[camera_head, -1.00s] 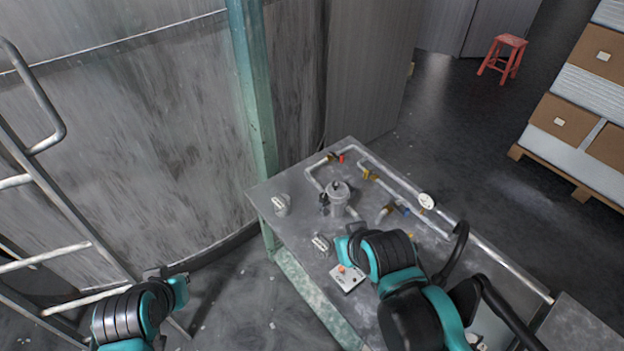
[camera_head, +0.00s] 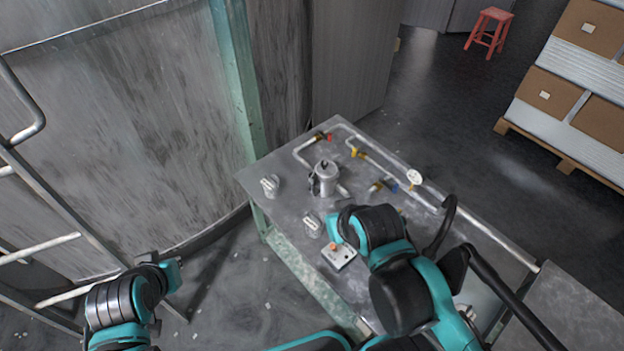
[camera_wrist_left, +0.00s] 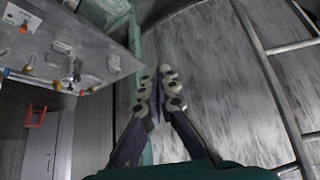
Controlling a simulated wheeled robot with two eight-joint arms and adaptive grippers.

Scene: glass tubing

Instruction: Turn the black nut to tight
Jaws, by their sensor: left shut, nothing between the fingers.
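The metal canister (camera_head: 326,170) stands on the workbench (camera_head: 262,178) in the head view, with a small dark piece on its top. A dark part (camera_head: 313,184) sits at its left side. I cannot tell which of these is the black nut. In the left wrist view, my left gripper (camera_wrist_left: 158,88) is shut and empty, its padded fingertips together in front of the grey wall. It is well away from the workbench. My right arm (camera_head: 385,245) reaches over the bench, right of and nearer than the canister. Its fingers are hidden from view.
Pipes with coloured valves and a round gauge (camera_head: 414,177) run along the bench's far side. A control box with an orange button (camera_head: 338,255) lies near the front edge beside my right arm. A metal ladder (camera_head: 50,245) stands at left.

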